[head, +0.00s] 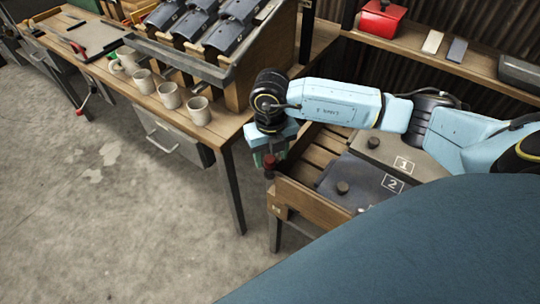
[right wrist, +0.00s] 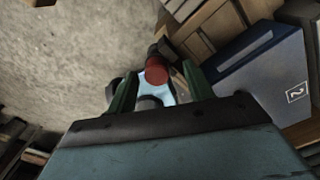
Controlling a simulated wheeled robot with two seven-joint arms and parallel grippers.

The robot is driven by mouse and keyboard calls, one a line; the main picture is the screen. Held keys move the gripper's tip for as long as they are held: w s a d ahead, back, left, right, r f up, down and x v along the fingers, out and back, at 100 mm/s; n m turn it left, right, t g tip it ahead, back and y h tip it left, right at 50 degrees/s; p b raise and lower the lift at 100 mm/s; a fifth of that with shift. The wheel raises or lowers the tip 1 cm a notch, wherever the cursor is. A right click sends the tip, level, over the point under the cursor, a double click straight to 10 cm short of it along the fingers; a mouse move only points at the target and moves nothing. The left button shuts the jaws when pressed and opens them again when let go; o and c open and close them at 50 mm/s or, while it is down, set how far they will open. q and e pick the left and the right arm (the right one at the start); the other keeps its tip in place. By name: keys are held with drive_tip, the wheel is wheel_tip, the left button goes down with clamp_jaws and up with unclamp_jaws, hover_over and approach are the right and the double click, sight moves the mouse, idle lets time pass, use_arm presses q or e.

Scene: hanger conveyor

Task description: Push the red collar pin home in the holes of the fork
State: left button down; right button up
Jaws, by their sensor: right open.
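The red collar pin (right wrist: 156,71) shows in the right wrist view between the two green fingers of my right gripper (right wrist: 158,76). The fingers stand apart, with a gap on both sides of the pin's red head. In the head view the dark red pin (head: 269,161) is just below my right gripper (head: 268,157), at the left end of a wooden crate. A pale forked shape (right wrist: 152,88) lies under the pin; I cannot tell whether it is the fork. The holes and the pin's shaft are hidden. My left gripper is in neither view.
The slatted wooden crate (head: 284,197) holds grey and blue plates marked 1 (head: 372,150) and 2 (head: 353,180). Left is a bench (head: 222,128) with several mugs and a rack of dark boxes. A shelf with a red box (head: 381,20) stands behind. Open floor lies front left.

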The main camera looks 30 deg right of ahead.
wheel_tip(320, 180, up, 12)
drive_tip(key=p, duration=0.2)
drive_tip(key=shift+a, duration=0.15)
drive_tip(key=shift+w+f, duration=0.1)
idle(0.4)
